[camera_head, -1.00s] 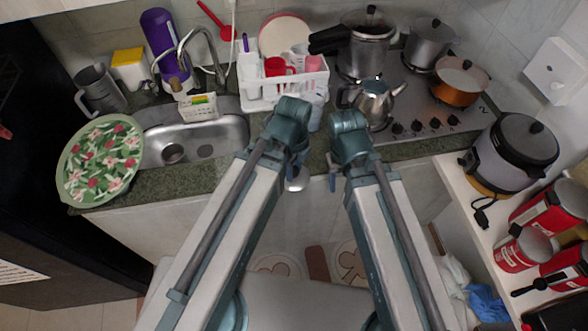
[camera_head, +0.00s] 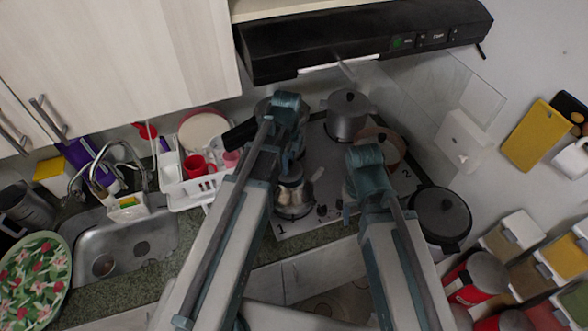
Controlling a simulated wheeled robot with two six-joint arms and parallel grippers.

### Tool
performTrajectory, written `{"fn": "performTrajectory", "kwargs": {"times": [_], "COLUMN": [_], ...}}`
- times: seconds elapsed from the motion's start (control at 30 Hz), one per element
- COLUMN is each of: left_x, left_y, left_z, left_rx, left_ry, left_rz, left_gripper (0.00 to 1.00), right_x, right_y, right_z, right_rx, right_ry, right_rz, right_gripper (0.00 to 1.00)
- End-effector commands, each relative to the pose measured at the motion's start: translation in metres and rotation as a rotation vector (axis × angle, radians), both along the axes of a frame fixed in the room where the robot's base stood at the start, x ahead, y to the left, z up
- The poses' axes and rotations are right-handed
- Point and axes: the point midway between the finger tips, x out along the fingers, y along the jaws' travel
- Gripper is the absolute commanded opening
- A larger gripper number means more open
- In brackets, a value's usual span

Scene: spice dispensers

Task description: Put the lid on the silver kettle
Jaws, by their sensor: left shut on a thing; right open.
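The silver kettle (camera_head: 294,201) stands at the front left of the stove. My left gripper (camera_head: 291,162) is right over the kettle, pointing down. It is shut on the small silver lid (camera_head: 291,175), which shows at the kettle's top, partly hidden by my fingers. I cannot tell whether the lid rests on the rim or hangs just above it. My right gripper (camera_head: 348,204) is open and empty, to the right of the kettle over the stove front.
A dark pot (camera_head: 347,117) and a copper pot (camera_head: 392,141), partly behind my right arm, stand on the stove (camera_head: 324,165). A white dish rack (camera_head: 190,188) with red cups is left of the kettle. The range hood (camera_head: 360,38) hangs above. A black-lidded cooker (camera_head: 440,216) is at right.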

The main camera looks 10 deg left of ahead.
Motion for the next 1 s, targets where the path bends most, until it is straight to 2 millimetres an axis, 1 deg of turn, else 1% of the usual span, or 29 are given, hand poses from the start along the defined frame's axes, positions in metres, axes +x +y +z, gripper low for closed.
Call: {"fn": "performTrajectory", "kwargs": {"times": [0.03,0.13,0.47,0.57,0.9,1.0], "left_x": [0.003,0.004,0.004,0.004,0.004,0.004], "left_y": [0.002,0.004,0.005,0.005,0.005,0.005], "left_z": [0.005,0.006,0.001,-0.005,-0.035,-0.041], "left_rx": [0.000,0.000,0.000,0.000,0.000,0.000], "left_ry": [0.000,0.000,0.000,0.000,0.000,0.000], "left_rz": [0.005,0.009,0.010,0.010,0.010,0.010], "left_gripper": [0.00,0.00,0.00,0.00,0.00,0.00], "right_x": [0.000,0.000,0.000,0.000,0.000,0.000], "right_y": [0.000,0.000,0.000,0.000,0.000,0.000], "right_z": [0.005,0.006,0.001,-0.005,-0.035,-0.041], "right_rx": [0.000,0.000,0.000,0.000,0.001,0.001], "right_ry": [0.000,0.000,0.000,0.000,-0.002,-0.002], "right_rz": [0.000,0.000,-0.001,-0.001,-0.004,-0.004], "right_gripper": [0.55,0.55,0.55,0.55,0.55,0.55]}}
